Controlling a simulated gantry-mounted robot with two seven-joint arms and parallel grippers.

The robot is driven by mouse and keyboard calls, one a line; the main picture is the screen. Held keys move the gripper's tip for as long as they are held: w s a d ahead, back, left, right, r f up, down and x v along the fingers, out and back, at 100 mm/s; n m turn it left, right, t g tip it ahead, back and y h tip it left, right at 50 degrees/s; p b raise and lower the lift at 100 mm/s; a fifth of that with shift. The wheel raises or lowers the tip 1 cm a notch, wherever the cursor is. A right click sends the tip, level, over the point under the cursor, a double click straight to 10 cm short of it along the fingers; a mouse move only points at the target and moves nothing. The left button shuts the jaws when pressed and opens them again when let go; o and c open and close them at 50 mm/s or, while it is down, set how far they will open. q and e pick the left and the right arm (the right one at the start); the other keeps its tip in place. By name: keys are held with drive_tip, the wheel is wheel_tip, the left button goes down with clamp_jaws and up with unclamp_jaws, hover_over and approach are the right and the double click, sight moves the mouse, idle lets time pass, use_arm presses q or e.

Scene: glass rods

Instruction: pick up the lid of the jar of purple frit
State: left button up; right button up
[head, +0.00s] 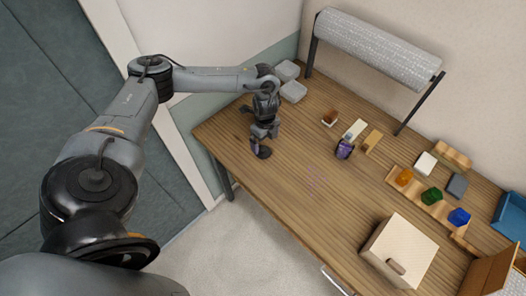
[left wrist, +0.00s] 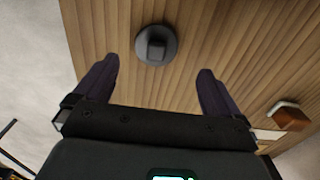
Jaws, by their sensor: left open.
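The lid (left wrist: 156,47) is a dark grey disc with a squarish knob on top. It lies on the wooden table, apart from the jar, and also shows as a dark disc in the head view (head: 264,153). The jar of purple frit (head: 344,149) stands to the right of the lid in the head view. My left gripper (head: 265,134) is above the table close to the lid. In the left wrist view the left gripper (left wrist: 155,68) is open and empty, with the lid just beyond and between its fingertips. My right gripper is not in view.
A brown and white item (head: 330,118) lies behind the jar, and also shows in the left wrist view (left wrist: 290,117). Pale blocks (head: 371,140) are beside the jar. Orange, green and blue jars (head: 431,196) stand on a board at right. A wooden box (head: 399,250) is in front.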

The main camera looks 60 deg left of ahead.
sight(263, 149)
use_arm(q)
drive_tip(key=f, duration=0.4)
drive_tip(key=shift+s+a, duration=0.1)
drive_tip(key=shift+s, duration=0.3)
drive_tip(key=shift+f+p, duration=0.3)
drive_tip(key=shift+f, duration=0.25)
drive_tip(key=shift+c, duration=0.2)
drive_tip(key=c, duration=1.1)
